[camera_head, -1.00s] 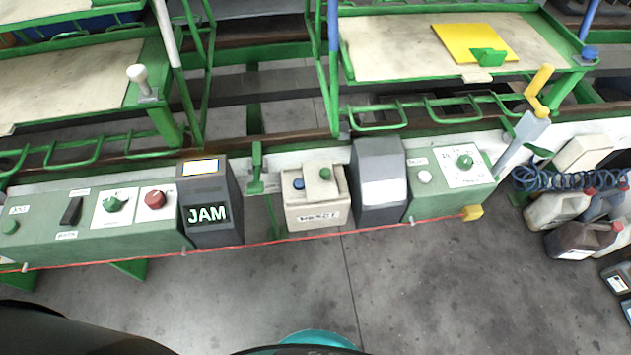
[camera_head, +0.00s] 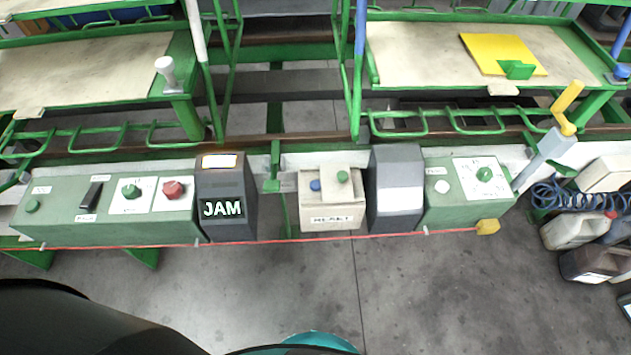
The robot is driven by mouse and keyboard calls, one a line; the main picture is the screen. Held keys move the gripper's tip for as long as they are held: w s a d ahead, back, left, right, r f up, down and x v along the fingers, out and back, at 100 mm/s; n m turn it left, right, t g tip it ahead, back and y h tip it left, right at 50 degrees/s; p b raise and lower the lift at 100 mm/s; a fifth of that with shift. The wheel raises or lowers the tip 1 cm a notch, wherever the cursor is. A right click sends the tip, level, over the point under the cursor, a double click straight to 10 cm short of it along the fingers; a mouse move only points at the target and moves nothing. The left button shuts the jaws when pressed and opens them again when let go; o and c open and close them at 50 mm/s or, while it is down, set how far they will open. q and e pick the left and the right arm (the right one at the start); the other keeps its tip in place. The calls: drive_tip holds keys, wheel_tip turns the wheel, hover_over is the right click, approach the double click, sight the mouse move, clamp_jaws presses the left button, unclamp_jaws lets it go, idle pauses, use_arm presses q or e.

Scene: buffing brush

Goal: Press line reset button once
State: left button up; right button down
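A beige control box (camera_head: 332,217) sits at the middle of the rail, with a blue button (camera_head: 315,185) and a green button (camera_head: 342,176) on top. A right-hand green panel (camera_head: 465,208) carries a white button (camera_head: 442,186) and a green knob (camera_head: 484,174). A left-hand green panel (camera_head: 110,228) carries a green button (camera_head: 33,206), a black switch (camera_head: 92,195), a green knob (camera_head: 131,192) and a red knob or button (camera_head: 173,190). The small labels are too blurred to tell which button is line reset. Neither of my grippers is in view.
A dark display box (camera_head: 226,198) shows "JAM". A grey box (camera_head: 396,188) stands right of the beige box. A red cord (camera_head: 290,240) runs along the panels' front. Jugs (camera_head: 575,232) stand at the right. The floor in front is clear.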

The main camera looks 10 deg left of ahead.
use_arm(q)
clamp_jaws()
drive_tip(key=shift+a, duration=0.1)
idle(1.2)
